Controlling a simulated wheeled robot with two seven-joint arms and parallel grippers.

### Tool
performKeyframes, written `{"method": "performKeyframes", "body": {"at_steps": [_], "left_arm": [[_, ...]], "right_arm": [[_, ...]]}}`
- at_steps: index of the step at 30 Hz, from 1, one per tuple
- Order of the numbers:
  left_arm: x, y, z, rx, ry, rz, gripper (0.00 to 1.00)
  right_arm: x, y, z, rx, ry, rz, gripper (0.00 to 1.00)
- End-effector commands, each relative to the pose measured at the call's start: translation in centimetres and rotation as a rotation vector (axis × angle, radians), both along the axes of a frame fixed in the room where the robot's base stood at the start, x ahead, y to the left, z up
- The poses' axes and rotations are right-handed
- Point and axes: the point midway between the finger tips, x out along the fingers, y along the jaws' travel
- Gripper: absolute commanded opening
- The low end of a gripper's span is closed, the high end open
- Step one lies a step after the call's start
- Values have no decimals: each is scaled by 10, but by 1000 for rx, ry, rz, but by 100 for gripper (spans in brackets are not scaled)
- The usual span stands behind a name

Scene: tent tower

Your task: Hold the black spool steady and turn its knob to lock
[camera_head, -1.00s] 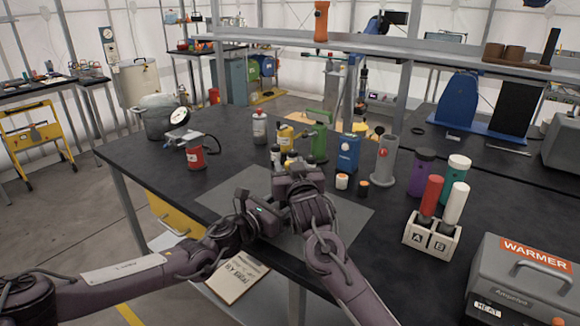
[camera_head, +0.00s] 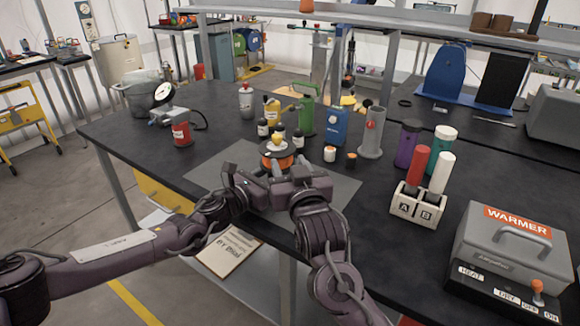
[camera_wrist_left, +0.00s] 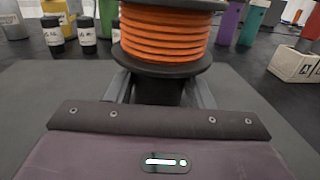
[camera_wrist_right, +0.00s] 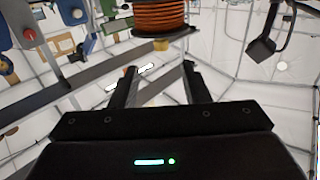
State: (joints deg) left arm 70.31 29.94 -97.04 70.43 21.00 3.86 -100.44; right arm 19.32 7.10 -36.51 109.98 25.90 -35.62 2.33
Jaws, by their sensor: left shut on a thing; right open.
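The black spool with orange line wound on it (camera_head: 277,158) stands upright above the grey mat, with a yellow knob (camera_head: 277,140) on top. In the left wrist view the orange winding (camera_wrist_left: 165,35) sits between black flanges. My left gripper (camera_wrist_left: 160,88) is shut on the black part below the lower flange. In the right wrist view, which looks upside down, the spool (camera_wrist_right: 160,18) is at the top edge and its yellow knob (camera_wrist_right: 160,44) points down. My right gripper (camera_wrist_right: 160,75) is open, with its fingers apart and nothing between them, short of the knob.
Small black bottles, a green device (camera_head: 307,115), a blue box (camera_head: 332,125) and a grey cylinder (camera_head: 371,132) stand just behind the spool. A white A/B holder (camera_head: 417,210) and a warmer (camera_head: 513,255) are at right. The grey mat (camera_head: 340,190) is clear beside the spool.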

Motion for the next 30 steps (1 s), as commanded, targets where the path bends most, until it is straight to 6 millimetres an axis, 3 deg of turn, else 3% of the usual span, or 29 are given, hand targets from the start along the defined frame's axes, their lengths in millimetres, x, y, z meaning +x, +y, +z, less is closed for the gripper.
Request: {"method": "performKeyframes", "body": {"at_steps": [11, 12, 17, 26, 30], "left_arm": [[0, 0, -1, 1, 2, -1, 4], [0, -1, 3, -3, -4, -1, 53], [0, 0, 2, -2, -2, -1, 73], [-2, 2, -3, 3, 4, 0, 73], [-10, 11, -3, 2, 4, 1, 73]], "right_arm": [[-1, 0, 0, 0, 0, 0, 42], [-1, 0, 0, 0, 0, 0, 42], [-1, 0, 0, 0, 0, 1, 42], [-1, 0, 0, 0, 0, 1, 42], [-1, 0, 0, 0, 0, 1, 42]]}}
